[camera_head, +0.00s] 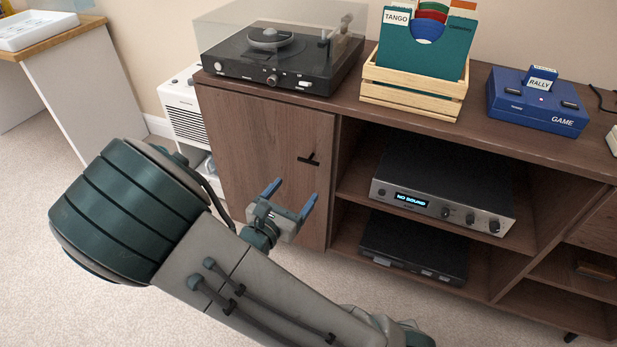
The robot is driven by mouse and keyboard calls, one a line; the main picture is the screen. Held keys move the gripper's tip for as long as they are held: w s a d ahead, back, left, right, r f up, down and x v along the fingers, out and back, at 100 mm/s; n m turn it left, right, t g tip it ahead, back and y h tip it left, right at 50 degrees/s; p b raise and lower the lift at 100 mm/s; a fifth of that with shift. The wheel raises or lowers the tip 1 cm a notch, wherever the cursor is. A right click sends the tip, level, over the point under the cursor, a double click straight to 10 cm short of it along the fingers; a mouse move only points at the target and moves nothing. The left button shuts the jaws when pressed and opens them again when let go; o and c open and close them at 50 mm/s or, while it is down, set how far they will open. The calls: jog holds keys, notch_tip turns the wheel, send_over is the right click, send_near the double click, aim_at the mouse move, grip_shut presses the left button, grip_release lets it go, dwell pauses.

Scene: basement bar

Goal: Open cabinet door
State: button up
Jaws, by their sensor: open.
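The brown wooden cabinet door (262,160) is at the left end of the long cabinet (345,115). It looks shut, flush with the cabinet front. A small black handle (308,159) sits near its right edge, about mid-height. My gripper (289,197) is open and empty, with two blue-tipped fingers pointing up toward the door. In the picture it is below and a little left of the handle, apart from it. My gripper covers part of the lower door. How far it is from the door is hard to tell.
A turntable (275,60) stands on the cabinet above the door. A wooden crate of records (414,90) and a blue game console (538,103) stand to its right. Open shelves hold a silver receiver (442,190) and a black player (413,250). A white heater-like unit (183,112) stands left of the cabinet.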

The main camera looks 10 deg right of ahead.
aim_at(308, 161)
jog(key=shift+n+t+y, duration=0.4)
jog(key=shift+n+t, duration=0.2)
jog(key=shift+n, duration=0.1)
jog(key=b+x, duration=0.1)
jog(key=x, duration=0.3)
jog(key=b+x, duration=0.2)
jog(key=x, duration=0.2)
jog(key=w+a+f+b+x, duration=0.1)
jog(key=x, duration=0.4)
jog(key=shift+b, duration=0.3)
